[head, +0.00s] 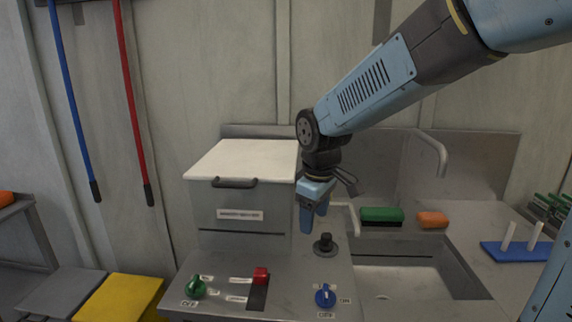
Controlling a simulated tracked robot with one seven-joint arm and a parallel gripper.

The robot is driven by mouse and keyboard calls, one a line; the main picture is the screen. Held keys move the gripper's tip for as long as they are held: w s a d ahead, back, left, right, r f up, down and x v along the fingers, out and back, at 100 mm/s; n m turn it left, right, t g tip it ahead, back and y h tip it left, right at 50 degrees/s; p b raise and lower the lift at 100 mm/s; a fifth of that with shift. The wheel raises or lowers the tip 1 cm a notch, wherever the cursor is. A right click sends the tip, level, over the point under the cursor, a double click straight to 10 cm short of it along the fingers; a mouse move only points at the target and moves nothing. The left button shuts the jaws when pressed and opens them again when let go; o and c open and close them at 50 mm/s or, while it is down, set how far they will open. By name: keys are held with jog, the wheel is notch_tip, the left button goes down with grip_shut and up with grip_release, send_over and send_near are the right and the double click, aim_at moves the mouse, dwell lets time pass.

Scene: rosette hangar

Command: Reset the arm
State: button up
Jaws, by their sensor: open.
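My blue arm reaches in from the upper right of the head view and bends down at a dark wrist joint. My gripper (314,217) points down, open, with nothing seen between its blue fingers. It hangs in front of the grey box with a white lid (243,160), to the right of the box's handle. Below it is a steel control panel (215,262) with a black knob (325,244). I cannot tell how high the fingertips are above the panel.
The panel carries a green knob (195,287), a red switch (261,275) and a blue knob (325,295). A sink (400,281), faucet (436,150), green sponge (382,214), orange sponge (432,219) and blue peg rack (520,252) are at right. A yellow lid (118,297) is lower left.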

jog(key=s+d+r+m+t, duration=0.1)
jog(key=s+d+r+m, duration=0.3)
jog(key=s+d, duration=0.3)
jog(key=s+d+r+m+t, duration=0.2)
jog(key=s+d+r+m, duration=0.1)
jog(key=s+d+m, duration=0.4)
jog(key=d, duration=0.3)
jog(key=shift+s+d+r+t, duration=0.2)
jog(key=shift+s+r+t, duration=0.1)
jog(key=shift+r, duration=0.1)
dwell(2.3)
